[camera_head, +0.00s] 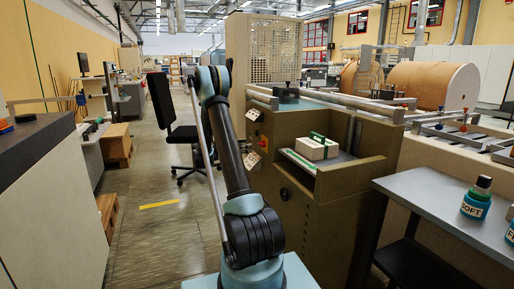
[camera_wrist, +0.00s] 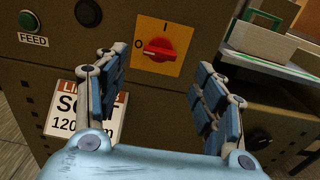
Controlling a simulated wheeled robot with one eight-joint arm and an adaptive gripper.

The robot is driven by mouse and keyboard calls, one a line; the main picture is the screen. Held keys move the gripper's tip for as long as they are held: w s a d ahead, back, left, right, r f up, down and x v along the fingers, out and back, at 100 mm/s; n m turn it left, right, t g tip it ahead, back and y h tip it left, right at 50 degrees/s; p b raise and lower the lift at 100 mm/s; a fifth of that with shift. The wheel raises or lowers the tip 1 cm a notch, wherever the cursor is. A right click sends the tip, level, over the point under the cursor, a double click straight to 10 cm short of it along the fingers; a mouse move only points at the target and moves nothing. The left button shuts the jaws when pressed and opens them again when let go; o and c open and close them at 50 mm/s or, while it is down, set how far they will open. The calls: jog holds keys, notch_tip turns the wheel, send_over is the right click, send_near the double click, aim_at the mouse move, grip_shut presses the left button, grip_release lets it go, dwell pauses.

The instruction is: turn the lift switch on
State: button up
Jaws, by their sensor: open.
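The lift switch (camera_wrist: 158,51) is a red rotary knob on a yellow plate (camera_wrist: 177,66) in the wrist view. The plate is marked O at the left and I at the top; the knob lies about level, with its end toward the O. My gripper (camera_wrist: 161,72) is open and empty, its blue-padded fingers to either side below the knob, apart from it. A partly hidden label (camera_wrist: 62,118), with "LI" and "120" readable, is on the panel behind the left finger. In the head view my arm hides most of the gripper.
A green FEED button (camera_wrist: 29,19) and a dark round knob (camera_wrist: 88,12) are on the same panel. The brown machine (camera_head: 330,215) carries a white stack with a green band (camera_head: 317,147) in its recess. A grey table (camera_head: 450,205) with bottles stands at right. The left aisle has free floor.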

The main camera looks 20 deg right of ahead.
aim_at(259, 144)
jog(key=d, duration=0.8)
jog(key=shift+w, duration=0.1)
jog(key=c, duration=1.1)
